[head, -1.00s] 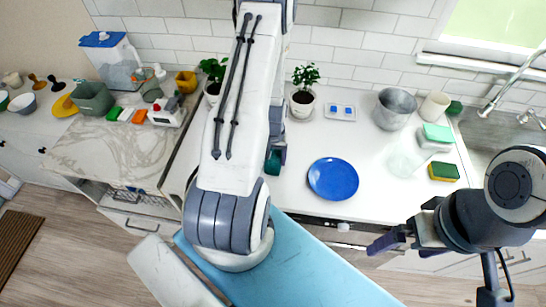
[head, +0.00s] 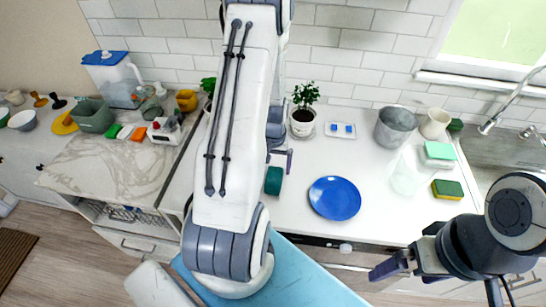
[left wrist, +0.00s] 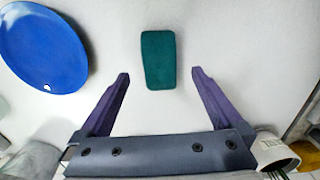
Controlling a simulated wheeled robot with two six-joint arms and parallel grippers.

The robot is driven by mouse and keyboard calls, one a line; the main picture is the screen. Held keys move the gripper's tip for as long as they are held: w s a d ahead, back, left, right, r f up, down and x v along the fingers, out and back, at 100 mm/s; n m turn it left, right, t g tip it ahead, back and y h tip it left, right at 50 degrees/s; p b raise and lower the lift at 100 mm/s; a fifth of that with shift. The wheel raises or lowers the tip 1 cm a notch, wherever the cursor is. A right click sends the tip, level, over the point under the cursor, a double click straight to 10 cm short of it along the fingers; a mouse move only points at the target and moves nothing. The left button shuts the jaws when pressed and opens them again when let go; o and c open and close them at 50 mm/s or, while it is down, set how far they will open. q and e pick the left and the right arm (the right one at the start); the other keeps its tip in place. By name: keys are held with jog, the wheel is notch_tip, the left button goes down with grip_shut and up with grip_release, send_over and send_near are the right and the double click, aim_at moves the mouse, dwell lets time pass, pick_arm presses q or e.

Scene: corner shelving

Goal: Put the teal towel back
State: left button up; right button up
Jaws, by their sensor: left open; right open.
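The teal towel (head: 273,180) is a small, dark teal folded block on the white counter, left of the blue plate in the head view. In the left wrist view the towel (left wrist: 158,59) lies flat beyond the fingertips, roughly centred between them. My left gripper (head: 283,157) is partly hidden by my left arm in the head view. In the left wrist view the left gripper (left wrist: 160,73) is open and empty, with its two purple fingers apart and not touching the towel. My right gripper (head: 388,264) is open and empty in front of the counter edge.
The blue plate (head: 334,198) lies close to the towel. A potted plant (head: 303,121), a small white tray (head: 340,130), a grey bucket (head: 395,126) and sponges (head: 447,189) stand on the counter. The sink (head: 500,150) is at the right. Counter between plate and tray is clear.

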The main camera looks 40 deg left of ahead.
aim_at(273, 178)
pick_arm(q)
notch_tip(273, 178, up, 6)
jog(key=b, duration=0.1)
dwell(0.8)
notch_tip(273, 178, down, 12)
jog(key=p, duration=0.3)
jog(key=shift+r, duration=0.9)
jog(key=shift+f, duration=0.1)
